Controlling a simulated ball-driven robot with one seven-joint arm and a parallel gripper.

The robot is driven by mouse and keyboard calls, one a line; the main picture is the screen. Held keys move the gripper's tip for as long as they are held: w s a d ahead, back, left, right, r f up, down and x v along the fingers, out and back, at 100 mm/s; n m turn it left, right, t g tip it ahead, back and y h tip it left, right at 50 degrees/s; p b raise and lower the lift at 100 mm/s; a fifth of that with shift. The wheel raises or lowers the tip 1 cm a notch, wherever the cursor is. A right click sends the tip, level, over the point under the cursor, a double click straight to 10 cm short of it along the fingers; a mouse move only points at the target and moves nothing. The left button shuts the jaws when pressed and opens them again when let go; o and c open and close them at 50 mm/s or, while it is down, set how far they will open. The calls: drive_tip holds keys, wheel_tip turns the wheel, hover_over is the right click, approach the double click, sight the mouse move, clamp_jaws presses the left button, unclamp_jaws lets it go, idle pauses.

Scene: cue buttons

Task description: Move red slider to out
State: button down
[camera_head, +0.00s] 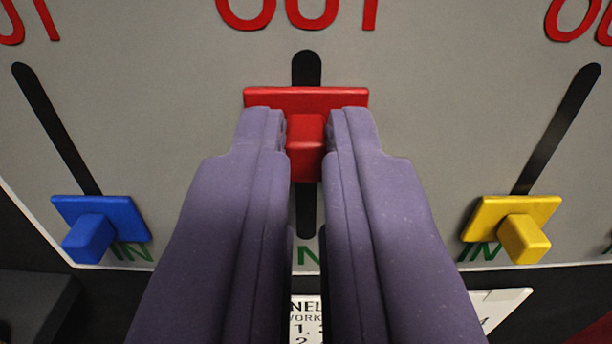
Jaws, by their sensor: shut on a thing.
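The red slider (306,99) sits in the upper part of the middle black slot (306,66), with a short piece of slot showing above it. The red "OUT" label (304,12) is above the slot, partly cut off by the top edge. The green "IN" label (308,256) is below, partly hidden by my fingers. My gripper (306,140) comes from below, its two purple fingers shut on the red slider's knob, one on each side.
A blue slider (92,225) at left and a yellow slider (510,228) at right sit at the lower "IN" ends of their slanted slots. All are on a grey panel (200,110). A white printed label (500,300) lies below, partly hidden.

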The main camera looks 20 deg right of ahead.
drive_tip(key=c, duration=1.2)
unclamp_jaws()
drive_tip(key=shift+r, duration=0.15)
drive_tip(key=shift+o, duration=0.2)
drive_tip(key=v, duration=0.7)
drive_tip(key=shift+s, duration=0.4)
drive_tip(key=shift+a, duration=0.15)
